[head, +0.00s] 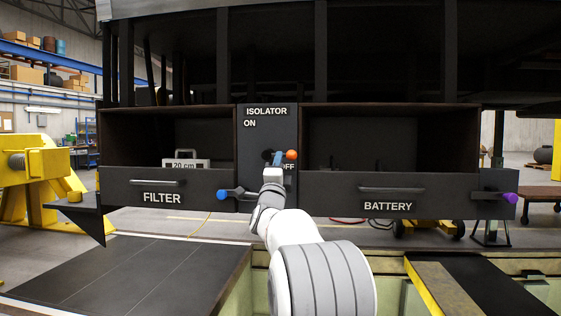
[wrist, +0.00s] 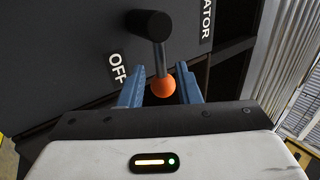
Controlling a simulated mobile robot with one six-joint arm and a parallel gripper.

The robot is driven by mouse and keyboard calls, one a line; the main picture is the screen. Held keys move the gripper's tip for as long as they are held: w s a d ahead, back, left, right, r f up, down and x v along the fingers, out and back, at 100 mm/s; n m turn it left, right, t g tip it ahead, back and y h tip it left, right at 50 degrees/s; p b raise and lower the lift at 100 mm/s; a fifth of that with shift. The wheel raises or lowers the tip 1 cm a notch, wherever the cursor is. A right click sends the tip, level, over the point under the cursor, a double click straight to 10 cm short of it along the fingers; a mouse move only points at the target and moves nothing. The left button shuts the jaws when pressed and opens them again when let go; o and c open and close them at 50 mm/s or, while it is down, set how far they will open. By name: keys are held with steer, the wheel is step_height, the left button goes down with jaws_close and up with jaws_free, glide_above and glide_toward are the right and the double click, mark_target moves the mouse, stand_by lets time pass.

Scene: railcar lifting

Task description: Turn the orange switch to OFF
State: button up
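The isolator switch is a lever on a dark panel (head: 248,140), with a black hub (wrist: 150,25), a grey rod and an orange ball end (wrist: 163,88). In the head view the orange ball (head: 291,154) sits to the right of the hub, just above the OFF label (head: 288,167). The ON label (head: 250,124) is at upper left. My gripper (wrist: 161,85) has its two blue fingers apart, one on each side of the orange ball, with small gaps visible. In the head view my wrist partly hides the panel below the lever.
A FILTER drawer (head: 120,186) with a blue-ended handle (head: 222,194) is left of the panel. A BATTERY drawer (head: 335,202) with a purple-ended handle (head: 510,198) is right. Yellow equipment (head: 40,170) stands far left.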

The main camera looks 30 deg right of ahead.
steer(key=v, duration=0.3)
steer(key=shift+s+a+f, duration=0.15)
steer(key=shift+s, duration=0.05)
stand_by(0.3)
steer(key=s+a+f+n+g+y+p, duration=0.35)
steer(key=a+n+y+p, duration=0.25)
steer(key=a+n, duration=0.2)
steer(key=s+a+f+n+g+y+p, duration=0.3)
steer(key=s+a+f+n+y+p, duration=0.15)
steer(key=a+n+y+p, duration=0.35)
steer(key=s+a+f+n+g+p, duration=0.2)
steer(key=s+f+n+g, duration=0.1)
steer(key=s, duration=0.7)
steer(key=s+a+f+n+g+p, duration=0.2)
steer(key=s+a+f+n+g, duration=0.1)
steer(key=s, duration=0.7)
steer(key=s+a+f+n+g+p, duration=0.2)
steer(key=s+g, duration=0.3)
steer(key=s, duration=0.5)
steer(key=shift+a+f+n+y, duration=0.35)
steer(key=shift+f+n, duration=0.15)
steer(key=shift+n, duration=0.2)
